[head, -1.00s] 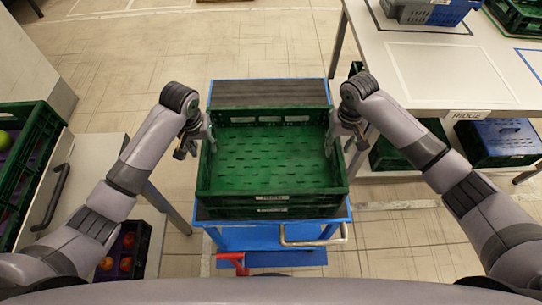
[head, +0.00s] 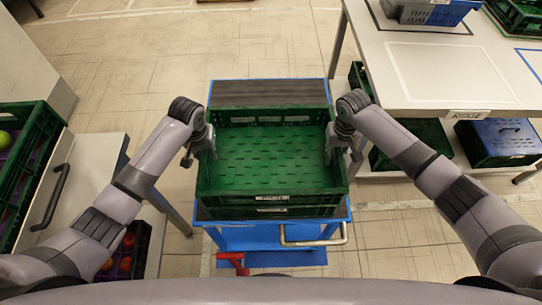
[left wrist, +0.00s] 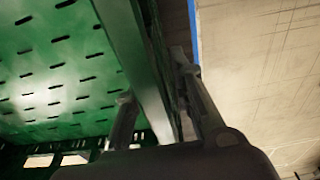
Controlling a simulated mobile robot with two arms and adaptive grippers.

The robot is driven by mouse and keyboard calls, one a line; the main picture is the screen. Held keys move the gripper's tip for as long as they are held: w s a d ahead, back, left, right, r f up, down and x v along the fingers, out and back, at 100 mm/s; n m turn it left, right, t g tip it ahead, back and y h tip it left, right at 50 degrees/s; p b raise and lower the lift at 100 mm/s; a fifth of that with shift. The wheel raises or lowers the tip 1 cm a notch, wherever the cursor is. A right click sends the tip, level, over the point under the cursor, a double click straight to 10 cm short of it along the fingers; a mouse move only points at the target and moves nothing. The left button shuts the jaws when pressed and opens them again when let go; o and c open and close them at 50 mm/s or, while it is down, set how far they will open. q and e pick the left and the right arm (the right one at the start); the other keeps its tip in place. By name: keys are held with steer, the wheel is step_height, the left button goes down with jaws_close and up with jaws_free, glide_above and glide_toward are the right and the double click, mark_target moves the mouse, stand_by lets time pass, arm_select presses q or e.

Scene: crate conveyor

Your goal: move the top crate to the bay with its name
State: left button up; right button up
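The top crate (head: 272,197) is green, empty and stacked on another green crate (head: 272,212) on a blue stand ahead of me. A small white label, too blurred to read surely, is on its near side. My left gripper (head: 200,155) straddles its left wall, one finger inside and one outside. In the left wrist view, the green crate wall (left wrist: 125,45) runs between the spread fingers (left wrist: 160,90), with a gap at the outer finger. My right gripper (head: 342,157) straddles the right wall likewise, its fingers apart.
A white table (head: 440,75) at the right has outlined bays and a "RIDGE" label (head: 468,115) on its edge. A grey-blue crate (head: 432,12) stands at its back. A blue-lidded crate (head: 500,140) is below. Produce crates (head: 40,125) stand at the left.

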arm_select(q)
jaws_close()
arm_select(e)
jaws_close()
steer(key=shift+r, duration=0.1)
